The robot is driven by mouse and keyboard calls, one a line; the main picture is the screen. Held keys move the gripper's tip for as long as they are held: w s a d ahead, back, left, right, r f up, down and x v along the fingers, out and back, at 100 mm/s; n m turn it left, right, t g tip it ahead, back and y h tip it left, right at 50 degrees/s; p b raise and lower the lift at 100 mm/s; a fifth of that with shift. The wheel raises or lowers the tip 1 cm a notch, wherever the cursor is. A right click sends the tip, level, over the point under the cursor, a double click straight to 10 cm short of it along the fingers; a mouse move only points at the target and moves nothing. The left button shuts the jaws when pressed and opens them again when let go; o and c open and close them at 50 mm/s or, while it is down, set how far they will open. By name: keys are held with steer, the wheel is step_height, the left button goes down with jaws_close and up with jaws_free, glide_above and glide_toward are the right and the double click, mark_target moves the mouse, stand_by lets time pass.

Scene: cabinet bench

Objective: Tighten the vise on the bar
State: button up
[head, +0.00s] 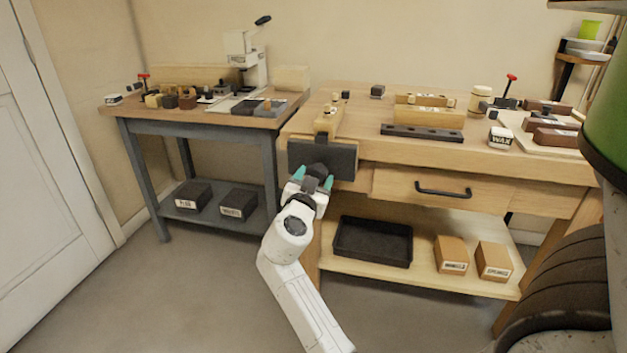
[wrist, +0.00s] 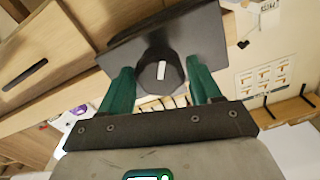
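The vise has a dark square jaw plate (head: 338,160) on the front left of the wooden bench. A round dark knob (wrist: 160,73) with a pale mark stands out from the plate. A light wooden bar (head: 328,122) lies on the bench top just behind the jaw; the plate hides its lower front. My gripper (head: 314,178) is at the knob, with its two teal fingers on either side of it. The wrist view shows the fingertips (wrist: 160,66) very close to the knob's sides; I cannot tell whether they touch it.
A drawer with a black handle (head: 443,190) is right of the vise. A black tray (head: 373,242) and two small boxes (head: 452,254) sit on the shelf below. Blocks and tools lie on the bench top. A grey-legged side table (head: 195,122) stands to the left. Floor is clear at left.

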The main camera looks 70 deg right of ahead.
steer(key=shift+o, duration=1.1)
steer(key=a+b, duration=0.2)
steer(key=a, duration=0.5)
steer(key=shift+s, duration=0.3)
